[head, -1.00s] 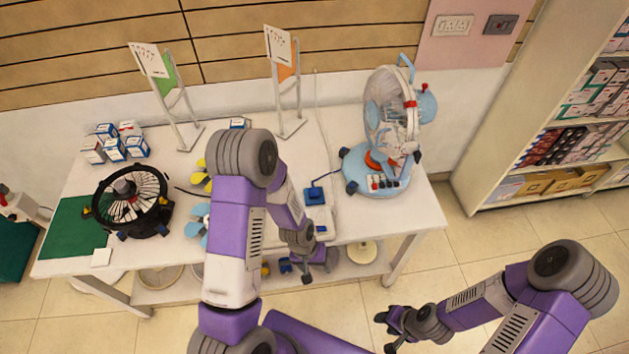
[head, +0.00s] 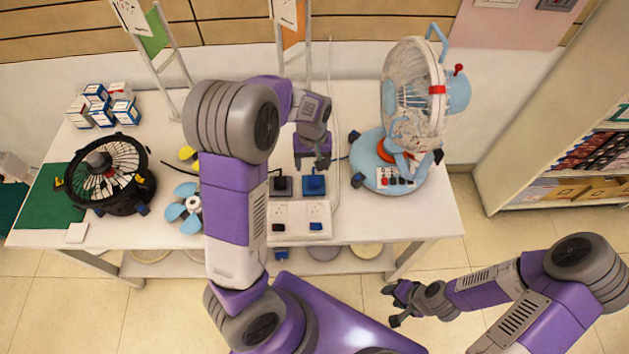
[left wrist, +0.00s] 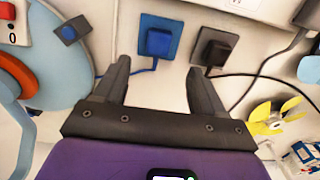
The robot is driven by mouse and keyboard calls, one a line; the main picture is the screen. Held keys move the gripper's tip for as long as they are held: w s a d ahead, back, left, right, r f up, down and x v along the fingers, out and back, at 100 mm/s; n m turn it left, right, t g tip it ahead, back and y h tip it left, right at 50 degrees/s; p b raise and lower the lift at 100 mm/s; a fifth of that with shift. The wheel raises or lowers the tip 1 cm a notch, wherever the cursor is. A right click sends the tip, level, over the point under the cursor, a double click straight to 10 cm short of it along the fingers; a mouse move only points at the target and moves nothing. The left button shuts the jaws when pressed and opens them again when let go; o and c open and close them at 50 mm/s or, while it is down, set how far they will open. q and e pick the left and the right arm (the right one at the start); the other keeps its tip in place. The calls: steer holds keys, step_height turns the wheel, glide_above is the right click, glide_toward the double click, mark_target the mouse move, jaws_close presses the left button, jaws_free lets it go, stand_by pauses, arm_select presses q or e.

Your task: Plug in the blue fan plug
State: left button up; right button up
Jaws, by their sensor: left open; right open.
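The blue plug (head: 314,183) sits on a square blue base on the white table, its cable running back toward the light-blue fan (head: 412,110). A black plug (head: 281,184) on a dark base is just left of it. In the left wrist view the blue plug (left wrist: 158,40) is slightly beyond my fingertips, between their lines, and the black plug (left wrist: 213,50) is to its right. My left gripper (head: 312,163) is open and empty, behind the plugs in the head view. White sockets with a black (head: 282,214) and a blue marking (head: 316,214) lie in front. My right gripper (head: 398,303) is open, off the table.
Small boxes (head: 104,104), a blue propeller (head: 185,208) and a yellow one (head: 188,153) are also on the table. Shelves (head: 560,180) stand at the right.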

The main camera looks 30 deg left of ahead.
mark_target(313, 180)
arm_select(q)
steer(key=shift+w+f+b, duration=0.1)
steer(key=shift+f+b, duration=0.25)
steer(key=shift+f, duration=0.9)
step_height(313, 180, down, 5)
steer(key=shift+d+f+b, duration=0.15)
steer(key=shift+f+b, duration=0.05)
steer(key=shift+b, duration=0.9)
steer(key=shift+s+r, duration=0.1)
steer(key=shift+s, duration=0.1)
steer(key=c, duration=1.1)
step_height(313, 180, up, 10)
steer(key=p, duration=0.3)
